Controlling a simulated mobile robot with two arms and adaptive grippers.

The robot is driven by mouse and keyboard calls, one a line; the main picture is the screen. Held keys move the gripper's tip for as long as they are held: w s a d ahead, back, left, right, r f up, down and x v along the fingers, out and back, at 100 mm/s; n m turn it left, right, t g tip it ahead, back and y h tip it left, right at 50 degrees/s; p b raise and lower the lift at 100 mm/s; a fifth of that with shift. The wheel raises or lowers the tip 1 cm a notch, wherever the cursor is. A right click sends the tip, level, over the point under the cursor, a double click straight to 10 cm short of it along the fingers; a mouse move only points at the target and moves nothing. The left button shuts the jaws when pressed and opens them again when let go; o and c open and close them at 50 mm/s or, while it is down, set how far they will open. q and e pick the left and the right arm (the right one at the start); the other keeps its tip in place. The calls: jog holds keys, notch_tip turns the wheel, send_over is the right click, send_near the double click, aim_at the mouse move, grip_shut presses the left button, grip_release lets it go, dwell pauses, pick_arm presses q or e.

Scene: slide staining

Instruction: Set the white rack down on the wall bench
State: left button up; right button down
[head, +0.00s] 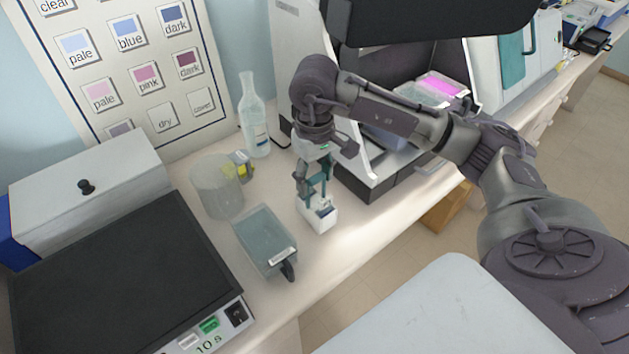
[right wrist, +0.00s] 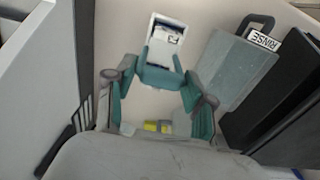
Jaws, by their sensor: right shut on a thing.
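The white rack (head: 319,216) is upright under my right gripper (head: 314,190), close to the front of the wall bench (head: 352,222). My right gripper points down and is shut on the rack's upper part. In the right wrist view the white rack (right wrist: 166,32) shows beyond the teal fingers of my right gripper (right wrist: 160,72). The rack is at or just above the bench top; I cannot tell whether it touches. My left gripper is not in view.
A clear tub labelled RINSE (right wrist: 236,68) stands left of the rack, with a cylindrical beaker (head: 217,187) behind it. A bottle (head: 254,122) stands by the wall. A black-topped heater (head: 120,280) is at left; a dark-based machine (head: 372,182) is at right.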

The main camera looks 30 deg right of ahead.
notch_tip(320, 180, down, 2)
jog(key=shift+f, duration=0.4)
jog(key=shift+c, duration=2)
grip_release()
jog(key=shift+r, duration=0.1)
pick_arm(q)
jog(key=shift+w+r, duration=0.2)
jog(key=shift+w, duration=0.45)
pick_arm(e)
jog(key=shift+r, duration=0.3)
notch_tip(320, 180, up, 6)
jog(key=shift+r+b, duration=0.2)
jog(key=shift+b, duration=0.7)
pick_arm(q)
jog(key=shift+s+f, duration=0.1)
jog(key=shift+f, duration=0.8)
pick_arm(e)
jog(key=shift+r, duration=0.4)
